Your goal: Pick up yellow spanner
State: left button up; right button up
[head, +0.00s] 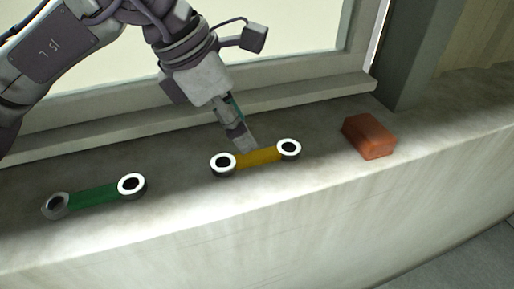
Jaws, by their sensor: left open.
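The yellow spanner (258,157) lies on the stone ledge, with a pale ring at each end and a yellow bar between them. My left gripper (241,142) comes down from above and behind it, its fingertips close behind the middle of the yellow bar. From this view I cannot tell whether they touch it. The left gripper is open, with nothing seen in it. My right gripper is not in view.
A green spanner (94,195) of the same shape lies to the left on the ledge (330,205). A reddish-orange block (368,136) sits to the right. A window frame (310,92) runs along the back. The ledge drops off at the front.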

aim_at(255, 154)
pick_arm(q)
jog(key=shift+p+x, duration=0.85)
jog(key=shift+x, duration=0.1)
jog(key=p+x, duration=0.2)
jog(key=x, duration=0.1)
jog(key=shift+f, duration=0.2)
jog(key=shift+w+d+f, duration=0.1)
jog(key=shift+w+f, duration=0.05)
jog(key=shift+f, duration=0.2)
grip_shut()
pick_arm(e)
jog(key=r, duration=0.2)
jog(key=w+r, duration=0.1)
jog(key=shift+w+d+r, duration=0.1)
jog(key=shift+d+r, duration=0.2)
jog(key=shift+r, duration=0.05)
